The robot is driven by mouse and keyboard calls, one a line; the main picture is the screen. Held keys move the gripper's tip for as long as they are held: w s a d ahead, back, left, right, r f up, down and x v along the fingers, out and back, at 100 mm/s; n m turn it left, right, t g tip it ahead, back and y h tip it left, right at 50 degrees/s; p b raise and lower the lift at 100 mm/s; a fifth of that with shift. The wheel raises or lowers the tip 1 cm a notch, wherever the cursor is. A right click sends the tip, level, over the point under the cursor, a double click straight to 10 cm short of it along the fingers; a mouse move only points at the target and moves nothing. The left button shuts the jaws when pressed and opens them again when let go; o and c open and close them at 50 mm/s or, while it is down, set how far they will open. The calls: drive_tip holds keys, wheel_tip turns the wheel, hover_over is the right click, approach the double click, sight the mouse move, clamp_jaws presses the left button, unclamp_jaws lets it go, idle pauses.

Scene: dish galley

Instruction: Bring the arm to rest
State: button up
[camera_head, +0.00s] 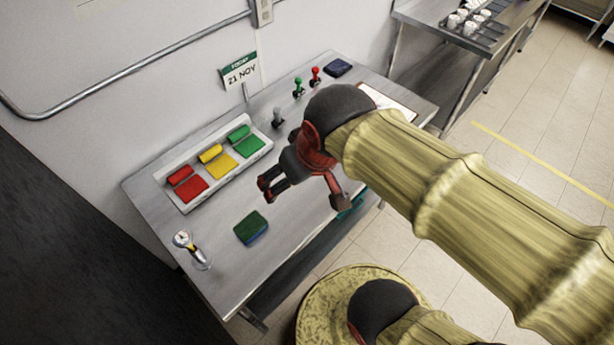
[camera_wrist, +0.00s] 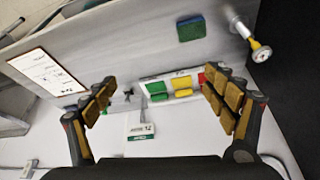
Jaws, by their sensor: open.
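My gripper (camera_head: 304,192) is open and empty above the steel table (camera_head: 305,215) in the head view. In the wrist view its two padded fingers stand wide apart, with nothing between the pads. My arm reaches in from the right and hides part of the table's right side. A green and blue sponge (camera_head: 251,228) lies on the table to the lower left of my gripper, apart from it.
A white tray (camera_head: 184,207) with red, yellow and green items stands at the back left. A gauge (camera_head: 183,240) stands at the left front. Small levers (camera_head: 298,88), a date sign (camera_head: 239,72) and a paper sheet (camera_wrist: 47,73) are also there. A rack (camera_head: 468,35) holds cups.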

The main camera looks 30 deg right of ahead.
drive_tip(key=shift+s+d+r+t, duration=0.2)
drive_tip(key=shift+s+d+r, duration=0.15)
drive_tip(key=shift+s, duration=0.25)
drive_tip(key=shift+s+d+r+t, duration=0.2)
drive_tip(key=shift+s+d+r, duration=0.1)
drive_tip(key=shift+s, duration=0.3)
drive_tip(key=shift+f, duration=0.1)
drive_tip(key=shift+f+b, duration=0.5)
drive_tip(key=shift+b, duration=0.05)
